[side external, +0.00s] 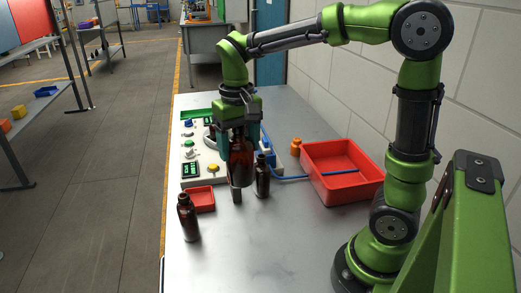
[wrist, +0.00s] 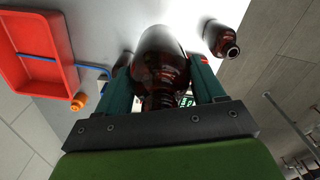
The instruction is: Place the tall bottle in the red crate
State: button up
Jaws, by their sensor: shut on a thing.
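The tall amber bottle (side external: 241,164) hangs upright in my gripper (side external: 240,132), which is shut on its upper part. In the wrist view the bottle (wrist: 160,58) sits between the two teal fingers of my gripper (wrist: 162,78). It appears above the table in the side view, though its exact clearance is hard to tell. The red crate (side external: 349,192) stands to the right of the bottle, by the wall, with a blue cable across it. The crate (wrist: 42,86) is at upper left in the wrist view. Its visible inside holds no bottle.
Amber bottles stand close right of the held one (side external: 262,177) and at front left (side external: 188,218).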

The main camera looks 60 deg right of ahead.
jog(key=s+d+m, duration=0.2)
jog(key=d+m, duration=0.3)
jog(key=d, duration=0.5)
jog(key=s+d+m, duration=0.2)
jog(key=d+m, duration=0.3)
jog(key=d, duration=0.4)
jog(key=s+d+m, duration=1)
jog(key=s+d, duration=0.2)
jog(key=d, duration=0.2)
notch_tip(320, 180, down, 14)
jog(key=shift+w+a+f+n, duration=0.15)
jog(key=shift+w+a+n, duration=0.05)
jog(key=shift+n, duration=0.1)
jog(key=o, duration=1.2)
jog(key=shift+f, duration=0.15)
